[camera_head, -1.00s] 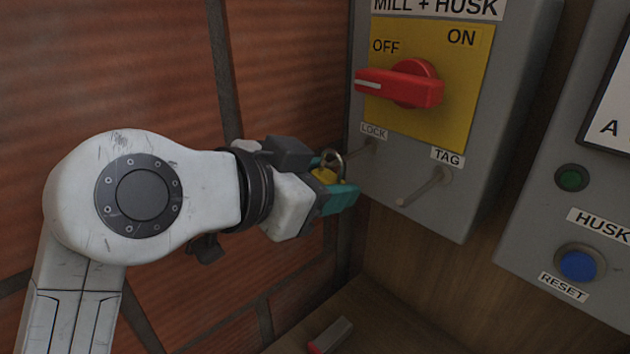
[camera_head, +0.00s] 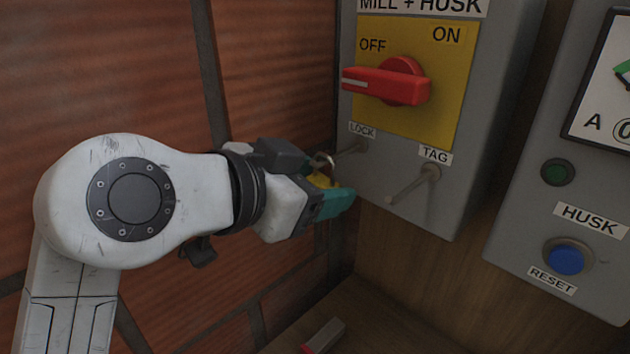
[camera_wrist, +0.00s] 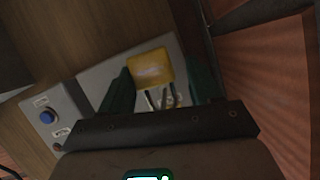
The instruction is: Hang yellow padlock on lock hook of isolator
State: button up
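The yellow padlock (camera_head: 319,181) is between the teal fingers of my gripper (camera_head: 328,191), its metal shackle pointing up. In the wrist view the padlock's yellow body (camera_wrist: 151,69) sits between the two fingers (camera_wrist: 158,88). The grey isolator box (camera_head: 388,214) has a lock hook (camera_head: 350,148) under the LOCK label and a similar peg under the TAG label. The shackle is at the outer end of the lock hook in the head view. I cannot tell whether the hook passes through it.
The TAG peg (camera_head: 414,185) sticks out right of the lock hook. The red isolator handle (camera_head: 386,84) is above, pointing to OFF. A panel with a blue RESET button (camera_head: 564,258) is at right. A grey and red object (camera_head: 322,337) lies below. A brick-red wall is behind my arm.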

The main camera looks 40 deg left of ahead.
jog(key=shift+o, duration=1.2)
